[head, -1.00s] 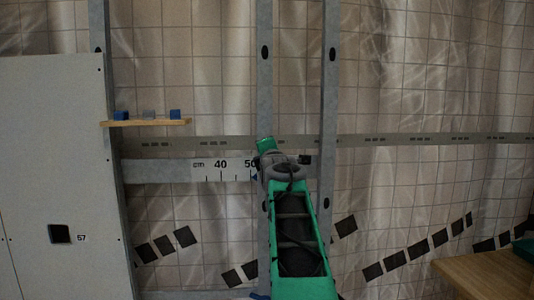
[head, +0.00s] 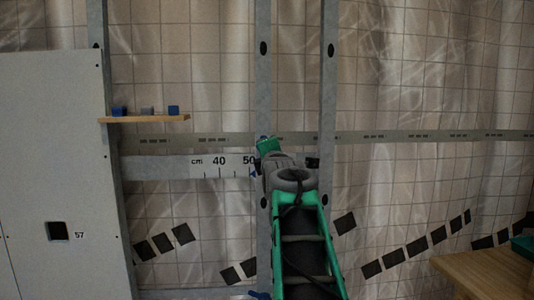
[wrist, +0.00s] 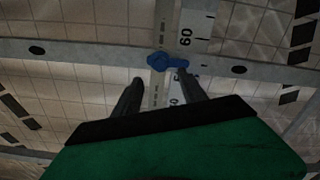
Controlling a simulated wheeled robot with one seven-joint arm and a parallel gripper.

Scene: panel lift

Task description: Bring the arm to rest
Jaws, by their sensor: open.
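My gripper (wrist: 158,84) shows in the wrist view with its two dark fingers spread apart and nothing between them. Beyond the fingertips is a blue piece (wrist: 166,62) at the crossing of a grey metal bar and the measuring scale; whether the fingers touch it I cannot tell, but it is not held. In the head view my green and grey arm reaches up in front of the metal studs, and its fingers are hidden behind the arm.
A grey panel (head: 50,150) with a square hole marked 57 stands at the left. A wooden shelf (head: 145,119) holds small blocks. The scale (head: 215,167) runs across the studs (head: 264,90). A wooden table (head: 485,274) is at the lower right.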

